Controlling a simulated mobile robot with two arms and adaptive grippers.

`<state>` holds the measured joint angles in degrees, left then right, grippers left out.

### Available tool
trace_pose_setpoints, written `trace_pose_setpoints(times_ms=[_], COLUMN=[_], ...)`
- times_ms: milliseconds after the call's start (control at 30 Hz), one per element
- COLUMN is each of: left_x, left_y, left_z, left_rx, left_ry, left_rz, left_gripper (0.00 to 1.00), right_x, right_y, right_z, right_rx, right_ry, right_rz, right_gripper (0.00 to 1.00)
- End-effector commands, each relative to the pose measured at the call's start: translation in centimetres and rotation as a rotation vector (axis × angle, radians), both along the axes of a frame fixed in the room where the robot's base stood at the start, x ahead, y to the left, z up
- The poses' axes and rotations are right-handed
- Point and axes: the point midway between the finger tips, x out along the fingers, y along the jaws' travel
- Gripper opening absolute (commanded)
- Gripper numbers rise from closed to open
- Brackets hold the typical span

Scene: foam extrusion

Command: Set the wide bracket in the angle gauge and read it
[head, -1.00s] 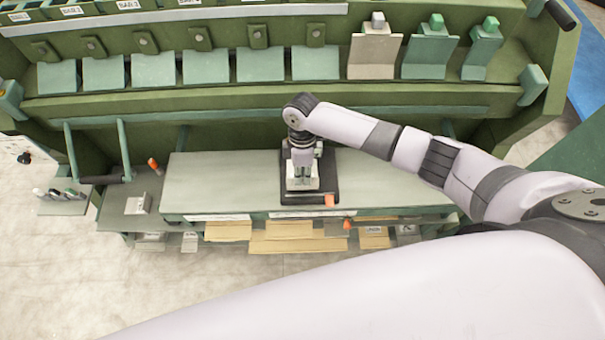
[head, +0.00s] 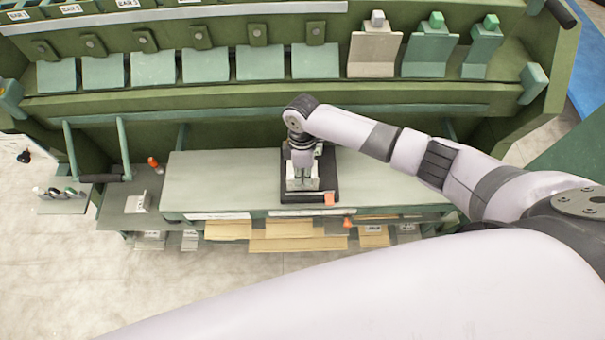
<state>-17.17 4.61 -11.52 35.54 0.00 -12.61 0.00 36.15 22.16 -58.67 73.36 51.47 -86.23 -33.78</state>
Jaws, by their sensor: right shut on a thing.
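The angle gauge (head: 330,182) is a dark flat stand with an orange part at its front right corner, on the grey-green bench top. My right gripper (head: 301,175) points down over the gauge and is shut on a pale metal piece, which looks like the wide bracket (head: 300,185). The bracket is at the gauge's plate, but the fingers hide much of it. I cannot tell whether it rests fully on the gauge. The gauge's reading is too small to make out. My left gripper is not in view.
The bench top (head: 220,180) is clear left of the gauge. A small pale bracket (head: 139,203) stands on the lower side shelf at left. A green machine with a row of plates (head: 205,66) and a beige plate (head: 374,55) runs behind. Cardboard pieces (head: 290,244) lie below the bench top.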

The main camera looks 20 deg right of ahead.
Motion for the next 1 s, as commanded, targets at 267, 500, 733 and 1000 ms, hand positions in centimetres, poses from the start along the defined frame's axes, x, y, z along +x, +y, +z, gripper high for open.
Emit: trace_pose_setpoints(times_ms=[267,500,733,1000], left_x=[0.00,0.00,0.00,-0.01], left_y=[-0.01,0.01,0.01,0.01], left_z=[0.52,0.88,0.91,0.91], left_rx=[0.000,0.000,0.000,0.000], left_ry=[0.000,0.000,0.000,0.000], left_rz=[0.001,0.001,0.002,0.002], left_gripper=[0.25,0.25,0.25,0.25], right_x=[-0.45,-0.78,-0.88,-0.88], right_y=[0.15,0.23,0.27,0.27], right_z=[0.06,0.08,-0.01,-0.01], right_rx=[0.000,0.000,0.000,0.000], right_ry=[0.000,0.000,0.000,0.000], right_rz=[0.001,0.001,0.001,0.001], right_gripper=[0.00,0.00,0.14,0.29])
